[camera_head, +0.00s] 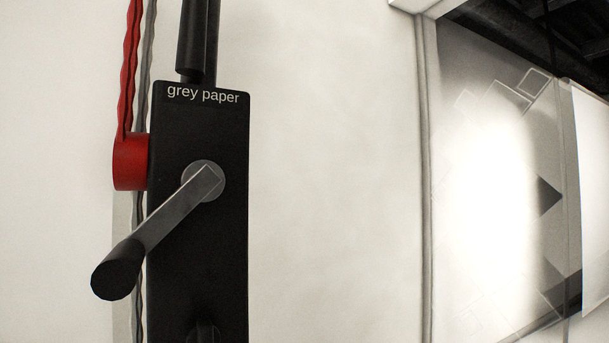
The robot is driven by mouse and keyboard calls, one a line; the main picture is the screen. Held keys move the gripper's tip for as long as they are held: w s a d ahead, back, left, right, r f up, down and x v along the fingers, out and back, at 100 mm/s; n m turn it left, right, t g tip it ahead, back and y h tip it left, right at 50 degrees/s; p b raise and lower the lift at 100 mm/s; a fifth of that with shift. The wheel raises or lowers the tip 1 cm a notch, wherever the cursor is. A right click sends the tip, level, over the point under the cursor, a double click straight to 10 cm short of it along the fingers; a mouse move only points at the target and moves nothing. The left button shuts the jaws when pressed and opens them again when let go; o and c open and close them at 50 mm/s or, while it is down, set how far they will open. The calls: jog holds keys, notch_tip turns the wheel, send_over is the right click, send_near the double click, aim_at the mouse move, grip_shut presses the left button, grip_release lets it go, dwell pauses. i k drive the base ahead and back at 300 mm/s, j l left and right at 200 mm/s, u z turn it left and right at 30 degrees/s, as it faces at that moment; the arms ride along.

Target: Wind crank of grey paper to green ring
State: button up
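A black crank box (225,270) labelled "grey paper" (203,95) is on the white wall, left of the picture's middle. Its grey crank arm (168,219) runs from a round grey hub (216,184) down and to the left. A black handle knob (117,270) sits at the crank's lower end, past the box's left edge. No green ring shows in this view. My gripper is not in view, and nothing touches the crank.
A red round part (130,162) with a twisted red cord (131,70) stands left of the box. A black tube (193,40) rises above it. The wall (335,180) to the right is bare up to a window-like opening (490,200).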

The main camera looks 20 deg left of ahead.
aim_at(115, 277)
jog(key=i, duration=1.1)
jog(key=i+z, duration=0.35)
jog(key=i, duration=0.8)
jog(key=u, duration=0.45)
jog(key=i+u, duration=0.15)
jog(key=u, duration=0.3)
jog(key=l+u, duration=0.1)
jog(key=u, duration=0.4)
jog(key=i+l+u, duration=0.1)
jog(key=u, duration=3.25)
jog(key=k+j+u, duration=0.5)
jog(key=k+l, duration=0.05)
jog(key=l, duration=0.05)
